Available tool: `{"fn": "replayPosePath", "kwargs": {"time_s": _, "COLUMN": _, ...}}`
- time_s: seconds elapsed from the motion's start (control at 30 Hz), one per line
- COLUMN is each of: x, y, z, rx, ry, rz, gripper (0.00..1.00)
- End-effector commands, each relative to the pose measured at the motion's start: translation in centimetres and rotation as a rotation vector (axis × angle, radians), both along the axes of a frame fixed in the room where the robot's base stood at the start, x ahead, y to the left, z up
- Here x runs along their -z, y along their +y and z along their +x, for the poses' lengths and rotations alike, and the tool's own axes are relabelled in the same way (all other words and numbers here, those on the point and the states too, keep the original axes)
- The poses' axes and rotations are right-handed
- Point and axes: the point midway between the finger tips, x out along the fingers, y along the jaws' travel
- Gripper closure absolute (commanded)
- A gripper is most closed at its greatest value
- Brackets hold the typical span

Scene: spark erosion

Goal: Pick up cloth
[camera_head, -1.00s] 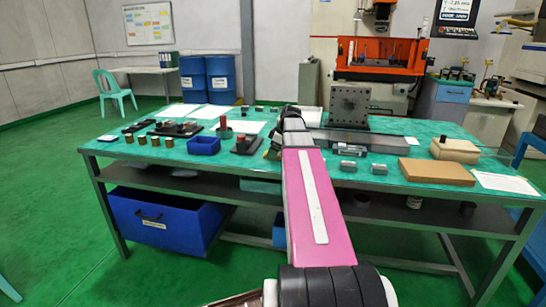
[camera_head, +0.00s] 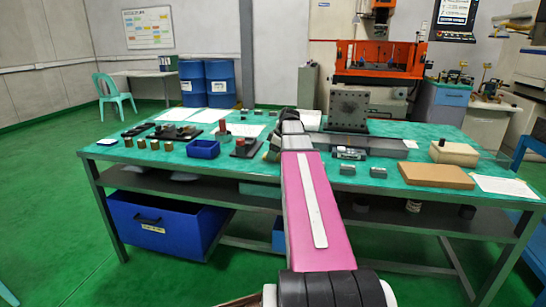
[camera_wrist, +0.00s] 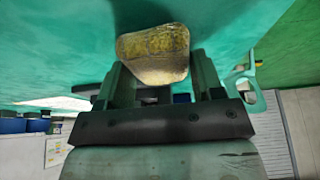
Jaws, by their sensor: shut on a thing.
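My gripper (camera_wrist: 152,88) is in the wrist view, with one finger on each side of a yellowish tan, worn-looking piece. This piece, which I take to be the cloth (camera_wrist: 152,55), sticks out beyond the fingertips, and the gripper is shut on it. In the head view my pink arm reaches over the middle of the workbench (camera_head: 408,168). There the far arm end hides most of the gripper, and I cannot make out the cloth. I cannot tell whether the cloth touches the green surface behind it.
A brown board (camera_head: 436,176) and a beige block (camera_head: 455,152) lie to the right.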

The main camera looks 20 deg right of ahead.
Motion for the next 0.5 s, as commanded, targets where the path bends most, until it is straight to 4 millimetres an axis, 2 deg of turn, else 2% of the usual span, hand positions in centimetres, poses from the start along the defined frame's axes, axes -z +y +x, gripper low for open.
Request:
{"fn": "replayPosePath", "kwargs": {"time_s": 0.2, "x": -3.3, "y": 0.0, "z": 0.1, "rx": 0.001, "ry": -0.003, "rz": -0.001, "gripper": 0.62}}
{"fn": "replayPosePath", "kwargs": {"time_s": 0.5, "x": -7.2, "y": 7.0, "z": -0.3, "rx": -0.003, "ry": -0.002, "rz": 0.000, "gripper": 0.62}}
